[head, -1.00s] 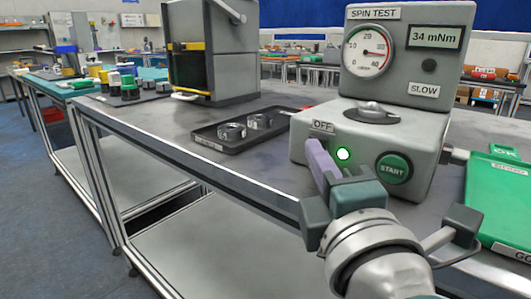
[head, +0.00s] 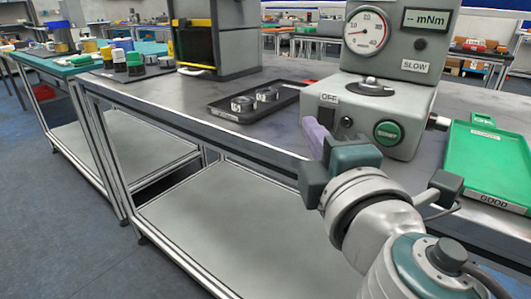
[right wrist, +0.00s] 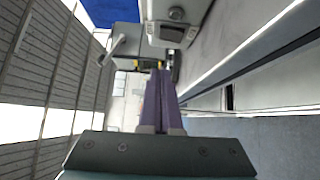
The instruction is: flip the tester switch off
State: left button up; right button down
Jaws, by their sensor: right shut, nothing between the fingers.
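The grey spin tester (head: 385,95) stands on the bench at the right. Its display (head: 427,19) shows a dash before "mNm". The small lamp (head: 346,122) left of the green START button (head: 388,132) is dark. A dark switch (head: 327,116) shows partly under the OFF label (head: 328,98). My right gripper (head: 312,126) is shut and empty, its purple fingers at the tester's front left corner just below the switch. Whether they touch it I cannot tell. In the right wrist view the closed fingers (right wrist: 160,75) point ahead. My left gripper is out of view.
A black tray (head: 232,116) with metal rings lies left of the tester. A green GOOD tray (head: 490,165) lies to its right. A dark cabinet with a yellow bar (head: 215,40) stands behind. The bench front edge runs beneath my right arm.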

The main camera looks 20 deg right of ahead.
jog(key=s+b, duration=0.1)
jog(key=s, duration=0.7)
jog(key=shift+s+a+r, duration=0.25)
jog(key=shift+s+r, duration=0.05)
jog(key=shift+s, duration=0.1)
jog(key=s+d+r+m+g+h+p, duration=0.3)
jog(key=s+d+r+m+g+p, duration=0.3)
jog(key=d+m+g+p, duration=0.5)
jog(key=s+a+r+m+g+y+p, duration=0.4)
jog(key=s+a+p, duration=0.3)
jog(key=s+p, duration=0.45)
notch_tip(320, 180, up, 37)
jog(key=w+y+p, duration=0.1)
jog(key=p, duration=3.6)
jog(key=shift+f+t+p, duration=0.15)
jog(key=shift+t+p, duration=0.15)
